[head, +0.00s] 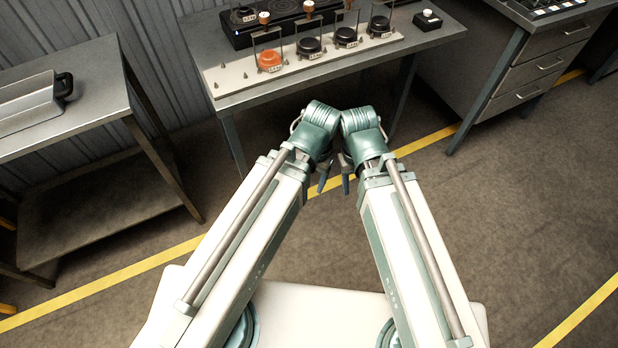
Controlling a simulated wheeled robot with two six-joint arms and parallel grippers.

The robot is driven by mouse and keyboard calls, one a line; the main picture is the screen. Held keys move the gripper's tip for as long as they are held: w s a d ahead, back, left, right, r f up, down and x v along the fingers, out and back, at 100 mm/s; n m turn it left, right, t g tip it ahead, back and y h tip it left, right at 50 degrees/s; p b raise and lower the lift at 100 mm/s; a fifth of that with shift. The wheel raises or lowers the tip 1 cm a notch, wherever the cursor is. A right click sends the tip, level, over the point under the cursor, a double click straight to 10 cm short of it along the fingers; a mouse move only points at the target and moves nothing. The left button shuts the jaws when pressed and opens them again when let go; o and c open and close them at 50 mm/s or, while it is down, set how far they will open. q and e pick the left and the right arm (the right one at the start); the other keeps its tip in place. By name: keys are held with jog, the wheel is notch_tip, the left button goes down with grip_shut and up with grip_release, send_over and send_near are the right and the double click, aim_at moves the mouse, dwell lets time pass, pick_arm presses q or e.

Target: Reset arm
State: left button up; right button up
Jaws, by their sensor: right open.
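Both of my arms reach forward from my white base, and their wrists come close together in front of the grey workbench (225,72). My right gripper (347,176) hangs below its wrist, pointing down over the floor, open with nothing seen in it. My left gripper (322,180) hangs just left of it, also pointing down. Its fingers are small and partly hidden by the wrist, so its opening does not show clearly. Both grippers are apart from the bench and its moulds.
A left table (95,95) holds a metal tray (28,105). A drawer cabinet (535,65) stands right.

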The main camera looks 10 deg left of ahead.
notch_tip(320, 180, up, 7)
jog(key=p, duration=0.7)
jog(key=shift+r, duration=0.1)
dwell(1.5)
